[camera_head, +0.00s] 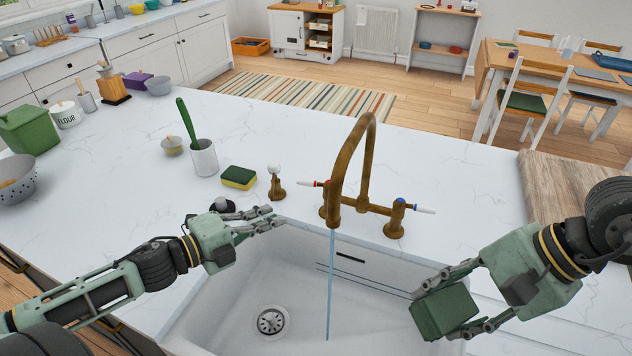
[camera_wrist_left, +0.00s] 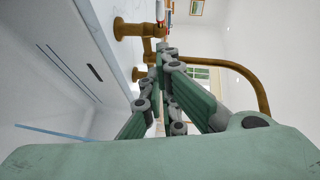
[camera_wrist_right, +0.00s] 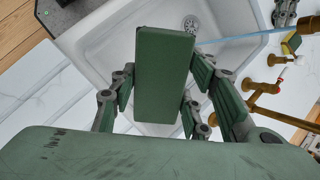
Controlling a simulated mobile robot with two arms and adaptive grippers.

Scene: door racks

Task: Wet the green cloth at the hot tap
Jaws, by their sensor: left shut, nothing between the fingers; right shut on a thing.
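The green cloth (camera_head: 446,311) is a folded green block, held over the right part of the sink. My right gripper (camera_head: 450,302) is shut on it; it also fills the middle of the right wrist view (camera_wrist_right: 164,75). The brass tap (camera_head: 352,165) stands behind the sink, with a red-marked handle (camera_head: 316,184) at left and a blue-marked handle (camera_head: 412,207) at right. A thin blue stream of water (camera_head: 330,285) falls from its spout, left of the cloth and apart from it. My left gripper (camera_head: 277,219) is shut and empty at the sink's back-left edge, left of the tap.
The white sink (camera_head: 220,315) has a round drain (camera_head: 271,320). A yellow-green sponge (camera_head: 239,177), a white cup with a green brush (camera_head: 204,158) and a small brass fitting (camera_head: 275,183) stand behind my left gripper. A wooden board (camera_head: 570,190) lies at right.

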